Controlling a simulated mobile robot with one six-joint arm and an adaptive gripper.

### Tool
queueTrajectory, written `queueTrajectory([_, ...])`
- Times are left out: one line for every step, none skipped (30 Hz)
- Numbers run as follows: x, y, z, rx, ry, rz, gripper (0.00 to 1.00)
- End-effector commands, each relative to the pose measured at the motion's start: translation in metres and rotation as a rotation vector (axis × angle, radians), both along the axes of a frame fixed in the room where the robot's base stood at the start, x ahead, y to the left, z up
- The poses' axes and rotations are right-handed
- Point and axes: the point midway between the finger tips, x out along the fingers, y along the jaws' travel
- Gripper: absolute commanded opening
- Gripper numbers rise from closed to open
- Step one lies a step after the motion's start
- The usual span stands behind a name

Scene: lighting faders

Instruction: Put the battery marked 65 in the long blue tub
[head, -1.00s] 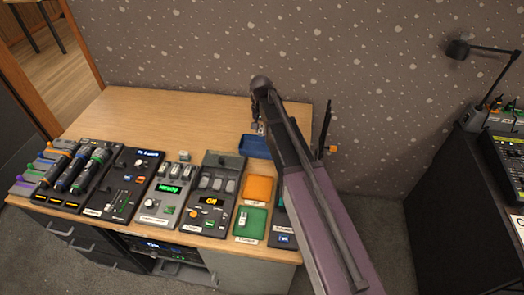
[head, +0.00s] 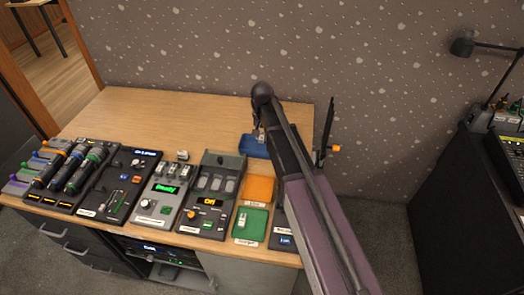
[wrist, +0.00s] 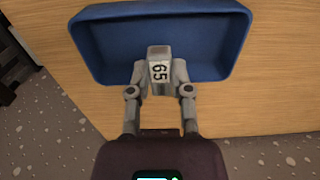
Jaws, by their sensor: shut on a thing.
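The battery marked 65 (wrist: 158,68) is a small grey block with a white label, seen in the wrist view. My gripper (wrist: 160,88) is shut on it. The battery is at the near edge of the long blue tub (wrist: 110,42), overlapping its near wall in this view; its exact height above the tub I cannot tell. The tub looks empty apart from that. In the head view the blue tub (head: 250,150) lies at the right rear of the desk, partly hidden by my arm. My gripper (head: 259,135) shows above it there.
An orange tray (head: 260,188) and a green tray (head: 243,226) holding a battery stand in front of the tub. Several devices, including a grey charger (head: 163,192), line the desk's front edge. The desk's rear middle (head: 165,115) is clear. A wall stands behind.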

Motion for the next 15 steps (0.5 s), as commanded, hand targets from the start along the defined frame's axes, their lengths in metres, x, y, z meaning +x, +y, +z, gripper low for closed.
queueTrajectory([0.000, 0.000, -0.010, 0.000, 0.000, 0.000, 0.00])
queueTrajectory([0.000, 0.000, -0.012, 0.000, 0.000, 0.000, 0.00])
queueTrajectory([0.000, 0.000, -0.014, 0.000, 0.000, 0.000, 0.00])
queueTrajectory([0.000, 0.000, -0.016, 0.000, 0.000, 0.000, 0.00])
queueTrajectory([0.000, 0.000, -0.017, 0.000, 0.000, 0.000, 0.00])
queueTrajectory([0.000, 0.000, -0.019, 0.000, 0.000, 0.000, 0.00])
queueTrajectory([0.000, 0.000, -0.019, 0.000, 0.000, 0.000, 0.00])
queueTrajectory([0.000, -0.001, -0.020, 0.000, 0.000, -0.001, 0.00])
queueTrajectory([0.000, -0.001, -0.020, 0.000, 0.000, -0.002, 0.00])
queueTrajectory([0.000, -0.001, -0.020, 0.000, 0.000, -0.002, 0.00])
queueTrajectory([0.000, -0.001, -0.020, 0.000, 0.000, -0.002, 0.00])
queueTrajectory([0.000, -0.001, -0.020, 0.000, 0.000, -0.002, 0.00])
queueTrajectory([0.000, -0.001, -0.020, 0.000, 0.000, -0.002, 0.00])
queueTrajectory([0.000, -0.001, -0.019, 0.000, 0.000, -0.002, 0.00])
queueTrajectory([0.000, -0.001, -0.019, 0.000, 0.000, -0.002, 0.00])
